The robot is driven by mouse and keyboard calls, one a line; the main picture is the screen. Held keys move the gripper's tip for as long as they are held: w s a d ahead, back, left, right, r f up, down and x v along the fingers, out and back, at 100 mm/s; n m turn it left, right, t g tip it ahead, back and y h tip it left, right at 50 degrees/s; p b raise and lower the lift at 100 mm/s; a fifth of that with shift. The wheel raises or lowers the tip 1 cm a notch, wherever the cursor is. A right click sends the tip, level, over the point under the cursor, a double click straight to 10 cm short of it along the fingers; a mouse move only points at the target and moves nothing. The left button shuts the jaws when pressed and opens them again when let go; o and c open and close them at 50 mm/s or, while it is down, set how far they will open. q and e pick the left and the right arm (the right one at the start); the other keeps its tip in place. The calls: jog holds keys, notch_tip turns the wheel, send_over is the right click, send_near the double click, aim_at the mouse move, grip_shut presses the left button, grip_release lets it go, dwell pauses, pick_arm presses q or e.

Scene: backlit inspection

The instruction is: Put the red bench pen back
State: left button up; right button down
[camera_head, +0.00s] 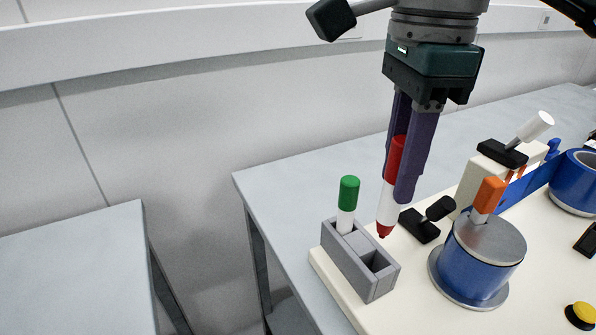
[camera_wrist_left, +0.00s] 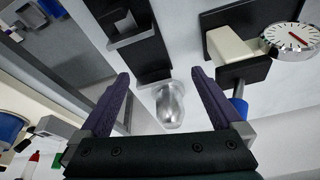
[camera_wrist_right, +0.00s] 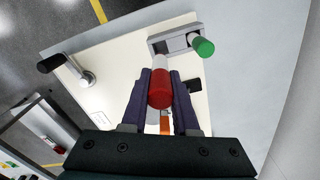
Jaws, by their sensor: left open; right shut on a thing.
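The red bench pen (camera_head: 395,158) has a red upper part, a white lower body and a red tip. My right gripper (camera_head: 399,178) is shut on it and holds it nearly upright, tip down, above the bench. The pen (camera_wrist_right: 160,93) also shows between the fingers in the right wrist view. The grey two-slot holder (camera_head: 344,262) is just left of and below the pen tip. A green-capped pen (camera_head: 348,194) stands in its far slot; the near slot is empty. My left gripper (camera_wrist_left: 160,79) is open, with nothing between its fingers, and is outside the head view.
A blue cylinder with a grey lid (camera_head: 480,265) and an orange handle stands right of the holder on the cream board. A black lever (camera_head: 428,222) sits behind it. A gap separates this bench from the left table (camera_head: 75,260).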

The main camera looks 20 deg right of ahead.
aim_at(382, 236)
notch_tip(382, 236, down, 9)
jog(key=shift+f, duration=0.1)
dwell(0.3)
